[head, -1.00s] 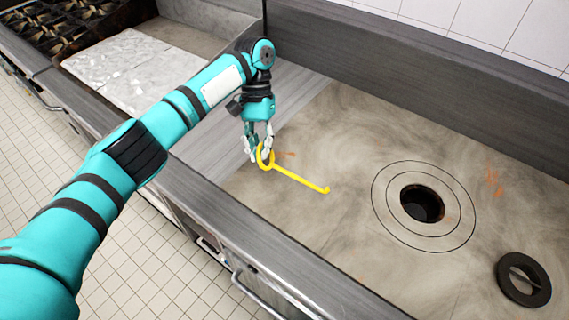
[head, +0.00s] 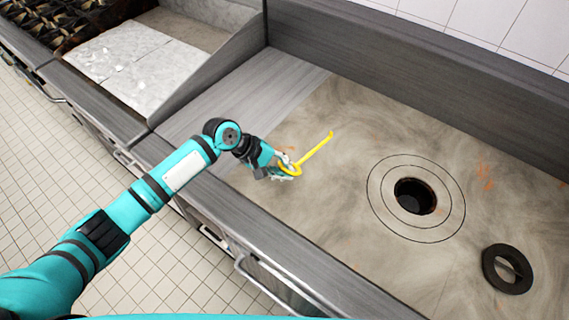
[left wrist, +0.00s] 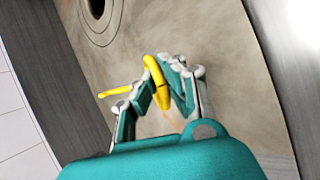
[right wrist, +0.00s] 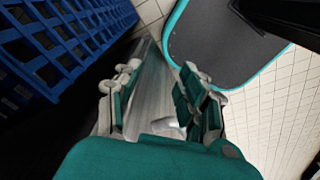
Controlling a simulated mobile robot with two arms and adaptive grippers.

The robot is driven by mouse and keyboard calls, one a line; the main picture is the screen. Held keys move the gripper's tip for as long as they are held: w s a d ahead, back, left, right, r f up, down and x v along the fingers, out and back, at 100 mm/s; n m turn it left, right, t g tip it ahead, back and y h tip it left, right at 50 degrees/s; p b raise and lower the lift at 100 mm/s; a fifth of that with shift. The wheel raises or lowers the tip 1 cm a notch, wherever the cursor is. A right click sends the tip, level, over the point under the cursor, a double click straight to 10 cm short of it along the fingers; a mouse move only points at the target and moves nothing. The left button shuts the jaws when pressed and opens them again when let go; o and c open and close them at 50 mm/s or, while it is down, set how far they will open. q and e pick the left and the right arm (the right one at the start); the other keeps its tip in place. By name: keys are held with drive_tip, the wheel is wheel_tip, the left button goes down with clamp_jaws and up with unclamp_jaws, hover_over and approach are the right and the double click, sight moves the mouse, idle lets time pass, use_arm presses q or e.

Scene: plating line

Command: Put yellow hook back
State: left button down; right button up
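The yellow hook (head: 318,149) has a ring at one end and a straight shaft with a small bent tip at the other. My left gripper (head: 288,170) is shut on the hook's ring, over the stained metal cooktop (head: 370,130). The shaft points toward the back wall in the head view. In the left wrist view the ring of the hook (left wrist: 157,82) sits between the left gripper's fingers (left wrist: 160,90), and the shaft sticks out to the left. My right gripper (right wrist: 160,105) shows only in the right wrist view, with its fingers apart and nothing between them.
The cooktop has a round open hole (head: 414,196) with ring plates around it. A dark ring-shaped lid (head: 507,269) with a crossbar lies to its right. A raised steel back wall (head: 440,75) bounds the cooktop. A blue crate (right wrist: 60,40) shows in the right wrist view.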

use_arm(q)
wheel_tip(320, 180, down, 6)
drive_tip(key=shift+r+b, duration=0.2)
drive_tip(key=shift+b, duration=0.95)
drive_tip(key=shift+f+b, duration=0.8)
drive_tip(key=shift+f, duration=0.85)
drive_tip(key=c, duration=1.4)
unclamp_jaws()
drive_tip(key=v, duration=1.2)
